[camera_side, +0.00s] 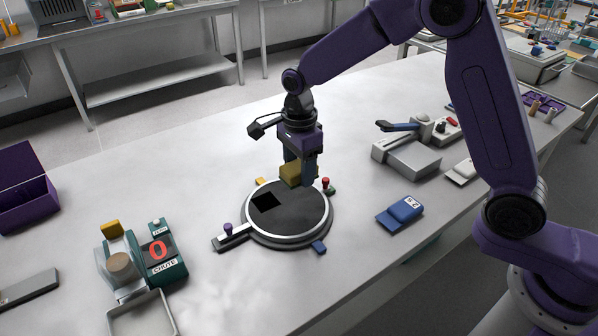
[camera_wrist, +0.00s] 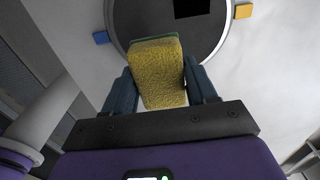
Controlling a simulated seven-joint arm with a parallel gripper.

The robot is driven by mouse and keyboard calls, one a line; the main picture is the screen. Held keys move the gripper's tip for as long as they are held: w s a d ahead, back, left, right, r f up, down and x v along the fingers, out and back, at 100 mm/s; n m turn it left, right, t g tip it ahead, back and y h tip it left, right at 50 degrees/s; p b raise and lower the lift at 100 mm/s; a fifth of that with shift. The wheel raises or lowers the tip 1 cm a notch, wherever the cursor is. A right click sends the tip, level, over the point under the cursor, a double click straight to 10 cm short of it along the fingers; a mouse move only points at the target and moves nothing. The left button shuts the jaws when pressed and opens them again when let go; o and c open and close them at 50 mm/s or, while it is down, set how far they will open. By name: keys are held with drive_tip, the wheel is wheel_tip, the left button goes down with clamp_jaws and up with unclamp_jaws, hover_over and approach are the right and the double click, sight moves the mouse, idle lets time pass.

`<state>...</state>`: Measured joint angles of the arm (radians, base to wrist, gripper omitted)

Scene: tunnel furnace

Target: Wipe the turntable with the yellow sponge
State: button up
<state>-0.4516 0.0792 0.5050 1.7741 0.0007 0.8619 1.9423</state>
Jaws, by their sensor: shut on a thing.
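My gripper (camera_side: 300,170) is shut on the yellow sponge (camera_side: 290,173) above the far part of the turntable. In the wrist view the sponge (camera_wrist: 158,76) sits between the two fingers of my gripper (camera_wrist: 162,88), with a green layer on its far side. The turntable (camera_side: 300,212) is a dark round plate with a light rim and a black square patch (camera_side: 265,202) on its left part. Its dark surface also shows in the wrist view (camera_wrist: 205,45). Whether the sponge touches the plate I cannot tell.
Around the turntable are a lever with a purple knob (camera_side: 230,236), a blue tab (camera_side: 319,247) and a red-topped knob (camera_side: 326,184). A green device marked CHUTE (camera_side: 160,252) stands at the left, with a tray (camera_side: 143,316) in front.

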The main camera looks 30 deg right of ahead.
drive_tip(key=shift+w, duration=0.1)
idle(0.4)
hover_over(262, 197)
drive_tip(key=f, duration=0.1)
drive_tip(key=shift+f, duration=3.2)
drive_tip(key=shift+s+f, duration=0.7)
drive_tip(key=shift+f, duration=0.2)
drive_tip(key=shift+s+a, duration=0.1)
drive_tip(key=shift+s, duration=1.25)
drive_tip(key=shift+w+r, duration=0.15)
drive_tip(key=shift+w, duration=1.5)
drive_tip(key=shift+w+f, duration=0.2)
drive_tip(key=shift+w, duration=0.15)
wheel_tip(262, 197, up, 8)
drive_tip(key=shift+r, duration=0.2)
